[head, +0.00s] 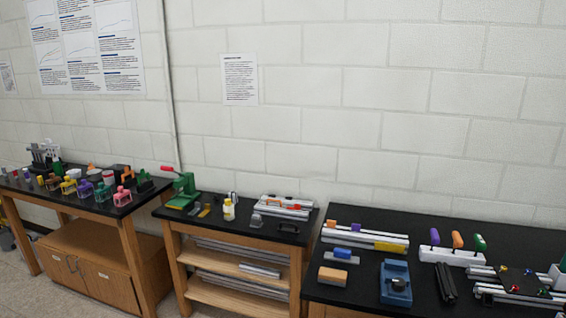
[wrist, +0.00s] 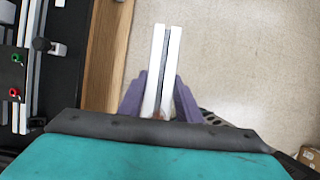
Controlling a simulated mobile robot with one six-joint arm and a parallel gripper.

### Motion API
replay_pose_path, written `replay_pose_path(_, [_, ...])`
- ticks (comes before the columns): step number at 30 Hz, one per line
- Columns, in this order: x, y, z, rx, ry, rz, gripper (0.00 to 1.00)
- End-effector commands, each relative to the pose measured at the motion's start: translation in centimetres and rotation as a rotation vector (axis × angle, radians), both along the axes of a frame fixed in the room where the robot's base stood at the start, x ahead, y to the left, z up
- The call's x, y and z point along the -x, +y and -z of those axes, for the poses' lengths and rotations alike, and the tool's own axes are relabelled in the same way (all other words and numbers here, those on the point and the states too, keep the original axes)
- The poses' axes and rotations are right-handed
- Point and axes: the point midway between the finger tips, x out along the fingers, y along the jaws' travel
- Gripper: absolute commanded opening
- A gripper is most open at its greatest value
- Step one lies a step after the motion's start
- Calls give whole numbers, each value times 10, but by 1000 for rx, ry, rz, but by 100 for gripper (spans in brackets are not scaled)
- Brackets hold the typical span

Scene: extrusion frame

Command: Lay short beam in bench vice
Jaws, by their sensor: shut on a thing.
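My gripper (wrist: 159,92) shows in the wrist view with its two purple fingers shut on the short beam (wrist: 153,62). The beam is a pale, silvery bar with a dark slot along its length, and it points away from the gripper. Its near end is hidden between the fingers. The beam is over the floor, beside the bench's wooden side. In the head view, a blue block with a dark round part, likely the bench vice (head: 395,283), stands on the right bench near its front edge. My gripper is outside the head view.
The black right bench (head: 345,212) also holds slotted rails (head: 365,237), a white rack with coloured handles (head: 452,256), an orange-and-grey block (head: 333,276) and dark bars (head: 446,284). In the wrist view, the bench's wooden side (wrist: 108,50) is left of the beam; open floor (wrist: 240,60) is right.

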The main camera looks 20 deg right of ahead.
Motion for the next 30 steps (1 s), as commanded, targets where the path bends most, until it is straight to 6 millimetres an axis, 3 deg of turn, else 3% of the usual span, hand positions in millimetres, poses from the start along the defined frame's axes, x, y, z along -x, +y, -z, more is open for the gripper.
replay_pose_path(14, [-51, 7, 3, 0, 0, -4, 2])
replay_pose_path(30, [-170, 40, 13, 0, 0, -2, 2])
